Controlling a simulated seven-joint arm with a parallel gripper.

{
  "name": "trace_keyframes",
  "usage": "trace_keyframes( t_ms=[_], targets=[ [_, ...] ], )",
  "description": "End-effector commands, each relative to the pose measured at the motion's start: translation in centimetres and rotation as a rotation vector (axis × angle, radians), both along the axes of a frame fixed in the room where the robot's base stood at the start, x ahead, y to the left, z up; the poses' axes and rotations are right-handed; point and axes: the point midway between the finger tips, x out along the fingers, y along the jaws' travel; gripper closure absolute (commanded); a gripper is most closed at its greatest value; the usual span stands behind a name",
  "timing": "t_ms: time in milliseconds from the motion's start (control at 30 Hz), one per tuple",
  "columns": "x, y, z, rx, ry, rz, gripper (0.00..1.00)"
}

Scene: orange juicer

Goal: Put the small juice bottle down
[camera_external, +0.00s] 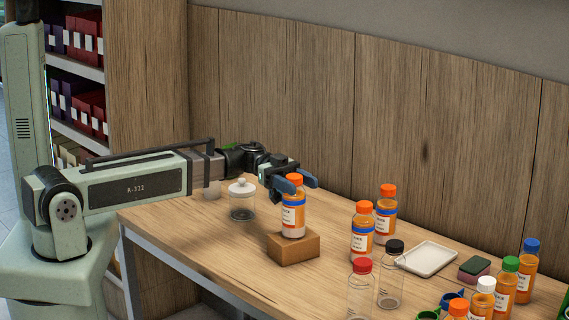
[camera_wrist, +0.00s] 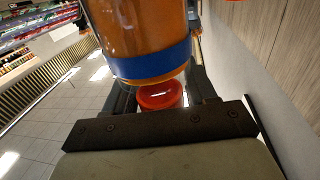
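The small juice bottle (camera_external: 293,214) is upright, with an orange cap, a blue band and a white label. My gripper (camera_external: 295,181) is at its top, with one blue fingertip on either side of the cap, and looks shut on it. The bottle's base is at the top of a small wooden block (camera_external: 293,249); whether it rests there or hangs just above, I cannot tell. In the wrist view the bottle's body (camera_wrist: 143,40) fills the top middle, and its red-orange cap (camera_wrist: 160,95) sits between the dark fingers.
A lidded glass jar (camera_external: 242,200) stands left of the block. To the right are two more orange-capped bottles (camera_external: 362,232), clear bottles with red and black caps (camera_external: 391,275), a white tray (camera_external: 427,258), a sponge (camera_external: 474,268) and several other bottles. A wooden wall runs behind the table.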

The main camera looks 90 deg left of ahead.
Motion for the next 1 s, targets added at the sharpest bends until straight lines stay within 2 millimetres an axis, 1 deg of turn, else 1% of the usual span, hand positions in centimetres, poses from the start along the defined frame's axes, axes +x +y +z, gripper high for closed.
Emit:
trace_keyframes(
  t_ms=[33, 133, 167, 367, 500, 667, 1000],
  targets=[
    [0.0, 0.0, 0.0, 0.000, 0.000, 0.000, 0.39],
    [0.0, 0.0, 0.0, 0.000, 0.000, 0.000, 0.30],
    [0.0, 0.0, 0.0, 0.000, 0.000, 0.000, 0.28],
    [0.0, 0.0, 0.0, 0.000, 0.000, 0.000, 0.28],
    [0.0, 0.0, 0.4, 0.001, -0.001, 0.000, 0.28],
    [-0.9, 1.4, 0.3, 0.001, -0.001, 0.002, 0.28],
    [-4.0, 5.7, 0.3, 0.001, 0.001, 0.002, 0.28]
  ],
)
